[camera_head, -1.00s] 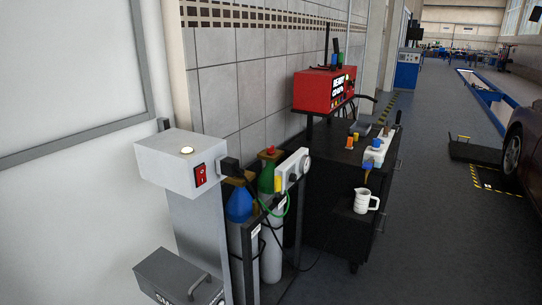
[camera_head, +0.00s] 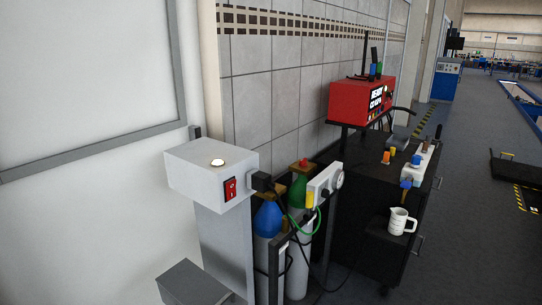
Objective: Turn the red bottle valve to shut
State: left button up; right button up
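Two gas bottles stand in a dark rack by the tiled wall. The green-topped bottle (camera_head: 299,191) is the rear one and has a small red valve (camera_head: 304,162) on top. The blue-topped bottle (camera_head: 267,219) stands in front of it, and its top is partly hidden by a black plug and cable. A white gauge block (camera_head: 324,183) with a round dial sits at the right of the bottles, with a green hose below it. I cannot tell how far the red valve is turned. Neither of my grippers shows in this view.
A grey box on a post (camera_head: 212,172) with a red switch stands left of the bottles. A black cart (camera_head: 359,220) stands right of them, carrying a red machine (camera_head: 361,101) and a white jug (camera_head: 401,221). The floor right of the cart (camera_head: 463,240) is clear.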

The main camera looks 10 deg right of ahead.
aim_at(303, 163)
jog(key=i+l+u, duration=0.4)
jog(key=l, duration=0.25)
jog(key=i+l+u, duration=0.2)
jog(key=l, duration=0.2)
jog(key=i+l+u, duration=0.25)
jog(key=l, duration=0.15)
jog(key=k, duration=0.1)
